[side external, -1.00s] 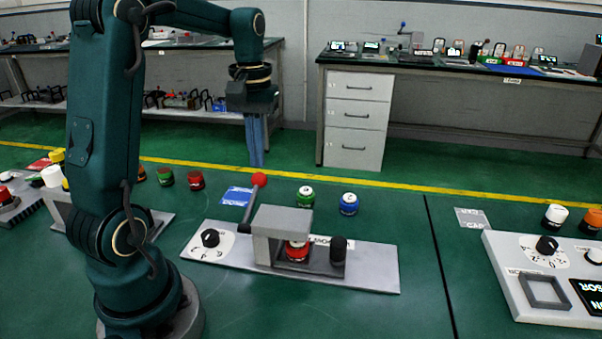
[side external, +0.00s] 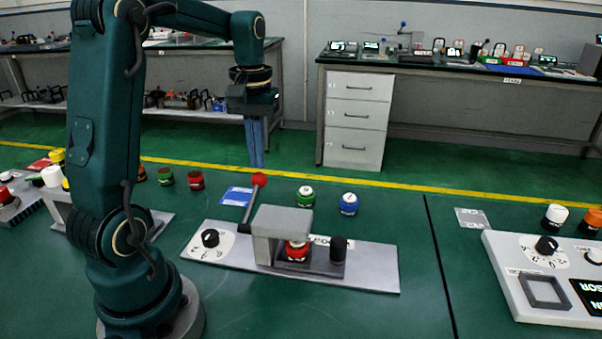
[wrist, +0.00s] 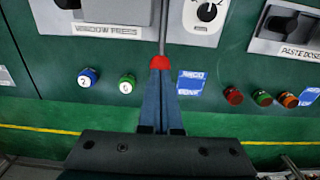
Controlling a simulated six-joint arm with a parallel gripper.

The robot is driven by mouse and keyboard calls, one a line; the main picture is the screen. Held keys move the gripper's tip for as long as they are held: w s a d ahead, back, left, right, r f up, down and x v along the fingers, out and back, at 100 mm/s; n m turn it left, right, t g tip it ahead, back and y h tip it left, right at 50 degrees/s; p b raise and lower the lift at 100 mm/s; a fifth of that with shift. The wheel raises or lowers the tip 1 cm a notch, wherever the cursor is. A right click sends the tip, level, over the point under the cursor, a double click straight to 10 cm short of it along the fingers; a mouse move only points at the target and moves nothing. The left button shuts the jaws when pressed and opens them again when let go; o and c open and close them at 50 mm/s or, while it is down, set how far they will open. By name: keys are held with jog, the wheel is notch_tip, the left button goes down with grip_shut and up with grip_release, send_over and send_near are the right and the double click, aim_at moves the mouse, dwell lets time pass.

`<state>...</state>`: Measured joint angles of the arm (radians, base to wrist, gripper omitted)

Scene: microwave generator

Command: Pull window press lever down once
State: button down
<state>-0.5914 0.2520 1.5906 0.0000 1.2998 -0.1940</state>
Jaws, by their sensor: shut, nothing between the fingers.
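The window press (side external: 283,220) is a grey block on a light base plate, with a red-and-white container (side external: 297,250) inside it. Its lever (side external: 250,203) is a dark rod leaning up and back from the block's left side, ending in a red ball (side external: 259,180). My gripper (side external: 257,164) is shut and empty, pointing down, with its blue fingertips just above the ball in the side view. In the wrist view, the fingertips (wrist: 160,73) overlap the red ball (wrist: 160,62). I cannot tell whether they touch it.
A black dial (side external: 210,238) and a black knob (side external: 338,249) sit on the press base. Green (side external: 305,197) and blue (side external: 348,204) containers and a blue-white card (side external: 236,196) lie behind it. Another panel (side external: 545,280) stands at right; open green table lies between.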

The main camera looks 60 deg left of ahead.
aim_at(258, 173)
jog(key=shift+f, duration=3.05)
jog(key=shift+r, duration=0.1)
jog(key=shift+r, duration=4.95)
